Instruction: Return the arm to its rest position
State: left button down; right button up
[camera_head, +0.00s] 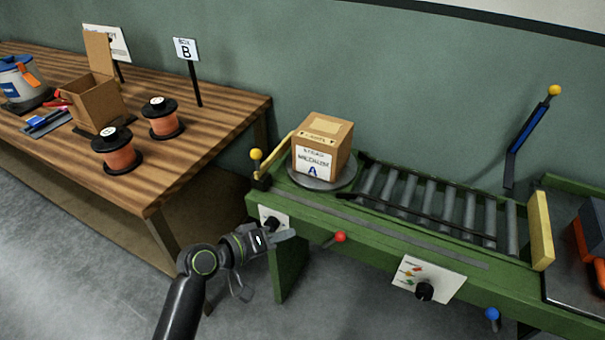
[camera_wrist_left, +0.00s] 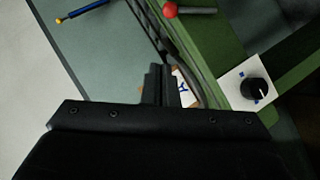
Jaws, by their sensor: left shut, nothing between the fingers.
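My left gripper (camera_head: 284,236) comes in from the lower left in the head view. It is shut and empty, in front of the green conveyor frame (camera_head: 375,240), close to a black knob on a white plate (camera_head: 271,221). I cannot tell whether it touches the frame. In the left wrist view the closed fingers (camera_wrist_left: 158,84) show at the middle, with part of the label of a box (camera_wrist_left: 182,88) beyond them. My right gripper is in neither view.
A cardboard box labelled A (camera_head: 323,147) sits on a round turntable (camera_head: 294,180) beside the rollers (camera_head: 430,200). Red (camera_head: 340,237) and blue (camera_head: 491,314) knobs stick out from the conveyor front. A wooden table (camera_head: 185,165) with copper spools (camera_head: 118,155) stands left; floor between is clear.

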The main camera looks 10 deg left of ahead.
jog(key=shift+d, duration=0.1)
pick_arm(q)
jog(key=s+a+f+n+g+y, duration=0.1)
jog(key=s+a+f+y, duration=0.15)
jog(key=f, duration=0.75)
jog(key=s+a+f+g+y, duration=0.1)
jog(key=s+a+f+y, duration=0.2)
jog(key=f, duration=0.7)
jog(key=s+a+f+n+g+y, duration=0.1)
jog(key=s+a+f+y, duration=0.3)
jog(key=f, duration=0.6)
jog(key=s+a+f+m+g, duration=0.1)
jog(key=s+a+f+g, duration=0.1)
jog(key=s+f, duration=0.4)
jog(key=s+a+f+m+g, duration=0.2)
jog(key=s+f, duration=0.4)
jog(key=s, duration=0.9)
jog(key=s+a+f+m+g+y, duration=0.1)
jog(key=s+a+f+g, duration=0.1)
jog(key=s+f, duration=0.4)
jog(key=s+a, duration=0.1)
jog(key=s, duration=0.4)
jog(key=shift+a+m, duration=0.3)
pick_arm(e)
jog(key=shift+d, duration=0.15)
